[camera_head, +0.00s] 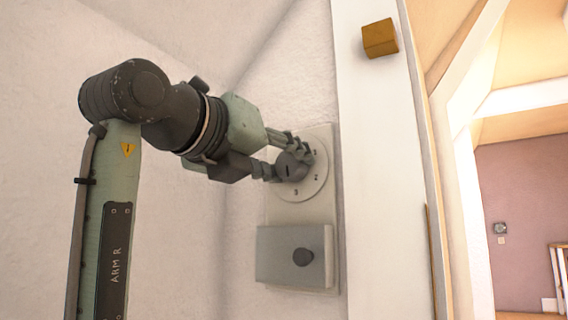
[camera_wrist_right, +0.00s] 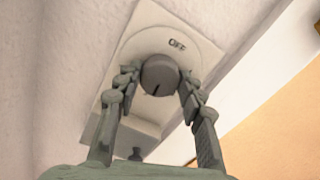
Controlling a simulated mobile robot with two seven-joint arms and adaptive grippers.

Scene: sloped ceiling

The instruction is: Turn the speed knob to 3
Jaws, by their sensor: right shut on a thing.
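The speed knob (camera_head: 290,166) is a grey round knob on a pale round dial (camera_head: 305,188) with numbers, fixed to a wall plate (camera_head: 322,215). The figures 2 and 3 show on the dial's lower part in the head view. My right gripper (camera_head: 281,157) is shut on the knob, one finger on each side. In the right wrist view the knob (camera_wrist_right: 159,75) sits between the fingertips of the right gripper (camera_wrist_right: 158,87), with a dark pointer line on its face and the word OFF above it. My left gripper is not in view.
A wooden block (camera_head: 380,38) is on the white post at upper right. An open room lies beyond the post at right.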

